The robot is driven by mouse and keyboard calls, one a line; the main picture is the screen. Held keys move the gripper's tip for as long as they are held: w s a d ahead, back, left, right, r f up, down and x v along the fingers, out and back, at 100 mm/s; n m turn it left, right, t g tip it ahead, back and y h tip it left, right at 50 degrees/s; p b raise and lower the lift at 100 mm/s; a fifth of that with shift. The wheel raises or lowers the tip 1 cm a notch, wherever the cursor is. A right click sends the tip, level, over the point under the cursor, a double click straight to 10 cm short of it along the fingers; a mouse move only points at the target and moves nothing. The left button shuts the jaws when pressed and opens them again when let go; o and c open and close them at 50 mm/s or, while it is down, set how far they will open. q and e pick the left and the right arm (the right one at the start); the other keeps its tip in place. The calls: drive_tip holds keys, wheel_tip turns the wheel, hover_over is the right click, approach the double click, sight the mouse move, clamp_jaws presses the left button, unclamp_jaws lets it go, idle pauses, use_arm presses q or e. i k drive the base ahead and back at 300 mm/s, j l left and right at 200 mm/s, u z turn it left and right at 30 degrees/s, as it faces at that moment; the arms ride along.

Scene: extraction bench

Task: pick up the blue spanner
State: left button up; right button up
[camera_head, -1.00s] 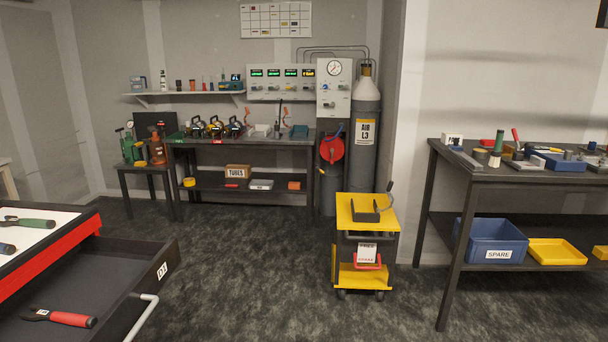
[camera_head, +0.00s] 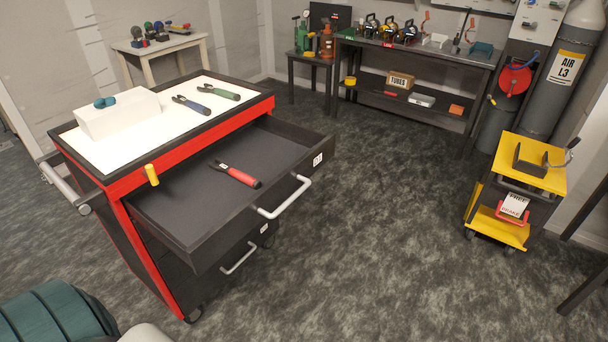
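A tool with a dark head and a blue handle (camera_head: 194,106), which looks like the blue spanner, lies on the white top (camera_head: 160,122) of a red and black tool cart. A similar tool with a green handle (camera_head: 220,92) lies just behind it to the right. A tool with a red handle (camera_head: 240,176) lies inside the cart's open top drawer (camera_head: 187,207). Neither of my grippers is in view.
A white box (camera_head: 118,114) with teal round items on it stands on the cart's left part. The open drawer sticks out towards the right with its grey handle (camera_head: 285,197). A yellow trolley (camera_head: 534,170) stands at the right. The carpet between them is clear.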

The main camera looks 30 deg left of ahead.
sight(206, 111)
drive_tip(key=u, duration=1.65)
drive_tip(key=i+j+u, duration=0.5)
drive_tip(key=j, duration=0.3)
drive_tip(key=i+j+u, duration=0.45)
drive_tip(key=i+j, duration=0.15)
drive_tip(key=i+j+u, duration=0.3)
drive_tip(key=i+u, duration=0.2)
drive_tip(key=i, duration=0.25)
drive_tip(key=i+z, duration=0.25)
drive_tip(key=i, duration=0.2)
drive_tip(key=i+z, duration=0.25)
drive_tip(key=i, duration=0.15)
drive_tip(key=i+j+z, duration=0.25)
drive_tip(key=i, duration=0.15)
drive_tip(key=i+j+z, duration=0.2)
drive_tip(key=i, duration=0.2)
drive_tip(key=i+z, duration=0.2)
drive_tip(key=z, duration=0.25)
drive_tip(key=i+j+z, duration=0.15)
drive_tip(key=z, duration=0.3)
drive_tip(key=i+j+z, duration=0.15)
drive_tip(key=z, duration=0.3)
drive_tip(key=i+j+z, duration=0.15)
drive_tip(key=z, duration=0.3)
drive_tip(key=j+z, duration=0.45)
drive_tip(key=i+l, duration=0.05)
drive_tip(key=l, duration=0.05)
